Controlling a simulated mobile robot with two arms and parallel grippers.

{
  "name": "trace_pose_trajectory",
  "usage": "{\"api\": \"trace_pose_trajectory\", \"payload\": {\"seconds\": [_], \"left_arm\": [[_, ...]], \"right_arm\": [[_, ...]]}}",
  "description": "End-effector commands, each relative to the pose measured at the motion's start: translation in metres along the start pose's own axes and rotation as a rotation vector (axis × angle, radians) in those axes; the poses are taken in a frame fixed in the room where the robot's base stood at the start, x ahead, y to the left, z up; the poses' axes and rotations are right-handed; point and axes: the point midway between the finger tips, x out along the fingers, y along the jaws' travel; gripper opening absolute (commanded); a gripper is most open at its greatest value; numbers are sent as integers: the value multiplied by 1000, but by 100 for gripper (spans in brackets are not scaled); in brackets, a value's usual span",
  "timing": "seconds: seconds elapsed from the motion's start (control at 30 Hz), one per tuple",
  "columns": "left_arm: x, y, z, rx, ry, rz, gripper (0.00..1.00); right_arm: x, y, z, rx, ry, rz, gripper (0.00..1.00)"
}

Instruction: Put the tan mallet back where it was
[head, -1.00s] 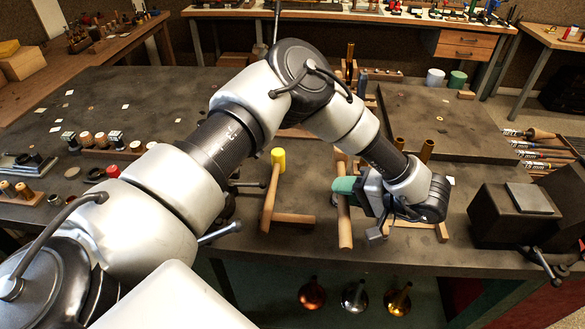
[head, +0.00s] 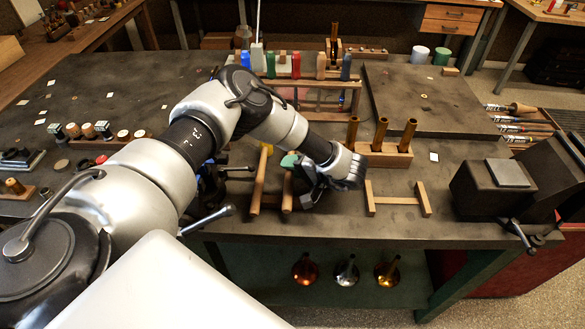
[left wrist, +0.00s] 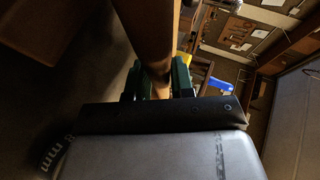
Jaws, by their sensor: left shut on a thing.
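My left gripper (head: 293,172) is shut on the tan mallet (head: 287,192), its wooden handle pointing toward the table's front edge. In the left wrist view a wooden shaft, the tan mallet (left wrist: 153,45), runs between the dark green fingers (left wrist: 155,82). The gripper and wrist hide its far end in the head view. The yellow-headed mallet (head: 258,182) lies just left of it, nearly parallel. A short wooden bar (head: 272,201) shows between the two handles. I cannot tell whether the tan mallet touches it. My right gripper is not in view.
A wooden H-shaped stand (head: 396,201) lies empty to the right. Behind it is a block with several brass tubes (head: 381,150). A dark vise (head: 492,190) stands at the right.

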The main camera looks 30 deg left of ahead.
Motion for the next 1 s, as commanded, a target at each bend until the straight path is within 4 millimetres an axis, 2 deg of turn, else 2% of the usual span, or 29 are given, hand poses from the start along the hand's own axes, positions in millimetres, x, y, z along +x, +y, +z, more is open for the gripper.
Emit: {"api": "trace_pose_trajectory", "payload": {"seconds": [0.13,0.37,0.4,0.47,0.77,0.87,1.0], "left_arm": [[6,13,2,-3,0,-2,0],[7,15,2,-3,0,-1,0],[7,16,3,-1,0,0,28],[7,16,3,-1,-1,0,34],[4,16,3,-2,0,1,34],[-5,18,3,-2,1,2,34],[-31,19,3,-3,4,4,34]], "right_arm": [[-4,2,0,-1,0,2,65],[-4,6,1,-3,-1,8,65],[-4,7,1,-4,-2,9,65],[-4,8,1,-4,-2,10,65],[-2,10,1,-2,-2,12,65],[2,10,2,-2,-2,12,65],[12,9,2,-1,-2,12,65]]}}
